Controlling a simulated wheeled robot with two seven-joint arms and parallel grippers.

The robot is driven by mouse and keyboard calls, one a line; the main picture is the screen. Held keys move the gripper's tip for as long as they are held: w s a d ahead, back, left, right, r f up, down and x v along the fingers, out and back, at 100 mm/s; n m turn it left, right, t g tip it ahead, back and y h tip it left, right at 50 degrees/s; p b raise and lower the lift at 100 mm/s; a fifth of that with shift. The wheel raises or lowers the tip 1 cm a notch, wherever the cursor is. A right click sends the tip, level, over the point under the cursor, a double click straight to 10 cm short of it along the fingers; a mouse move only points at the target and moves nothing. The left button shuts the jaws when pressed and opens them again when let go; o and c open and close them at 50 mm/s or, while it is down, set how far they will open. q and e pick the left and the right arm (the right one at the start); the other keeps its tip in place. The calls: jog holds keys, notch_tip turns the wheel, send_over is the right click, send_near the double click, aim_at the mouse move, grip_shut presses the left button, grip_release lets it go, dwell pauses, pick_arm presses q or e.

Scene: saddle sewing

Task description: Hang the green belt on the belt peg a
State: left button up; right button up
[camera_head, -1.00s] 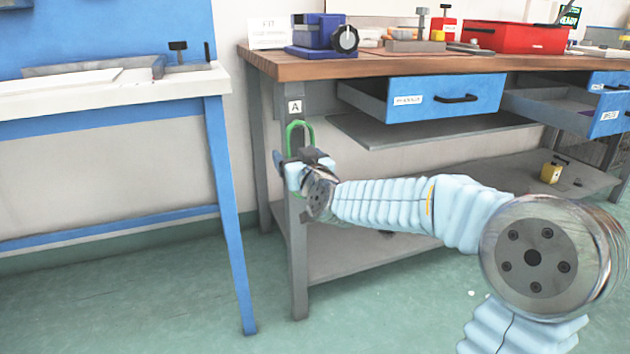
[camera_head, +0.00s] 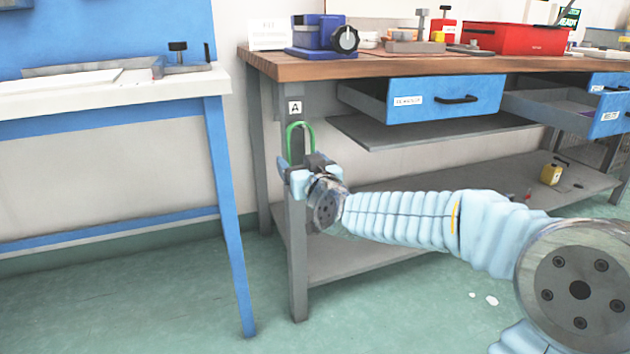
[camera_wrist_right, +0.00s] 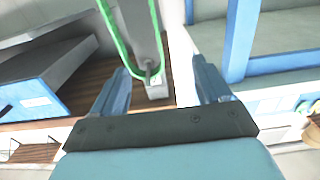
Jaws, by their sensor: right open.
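The green belt (camera_head: 300,126) is a thin loop against the grey bench leg (camera_head: 297,240), just under the "A" label (camera_head: 295,107). In the right wrist view the belt (camera_wrist_right: 118,42) curves around a small grey peg (camera_wrist_right: 149,68) by a white label, and seems to hang on it. My right gripper (camera_head: 303,165) is in front of the leg, over the lower part of the belt in the head view. In the wrist view its two fingers (camera_wrist_right: 161,66) are apart with nothing clamped between them. My left gripper is not in view.
The wooden bench top (camera_head: 400,66) overhangs the leg, with a blue drawer (camera_head: 447,98) pulled out to the right. A lower shelf (camera_head: 380,240) lies behind my right arm. A white-topped blue table (camera_head: 100,100) stands to the left, with open floor between.

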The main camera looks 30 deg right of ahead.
jog(key=v, duration=0.8)
dwell(1.6)
jog(key=shift+d, duration=0.1)
dwell(0.4)
jog(key=w+a+f+g+y, duration=0.2)
jog(key=w+a+f, duration=0.1)
jog(key=f, duration=0.6)
jog(key=w+a+f+g+y, duration=0.1)
jog(key=w+a+f+g, duration=0.1)
jog(key=f, duration=0.7)
jog(key=s+a+f+n+g+y, duration=0.1)
jog(key=s+a+f+g+y, duration=0.2)
jog(key=f, duration=0.7)
jog(key=s+a+f+g, duration=0.15)
jog(key=a+f, duration=0.35)
jog(key=f, duration=0.5)
jog(key=s+a+f+g+y, duration=0.1)
jog(key=s+a+f+g, duration=0.3)
jog(key=s+f, duration=0.45)
jog(key=s+a+f+g+y, duration=0.1)
jog(key=s+a+f+g, duration=0.35)
jog(key=s+f, duration=0.35)
notch_tip(320, 180, up, 14)
jog(key=a+p, duration=0.1)
jog(key=p, duration=1.4)
jog(key=shift+y, duration=0.3)
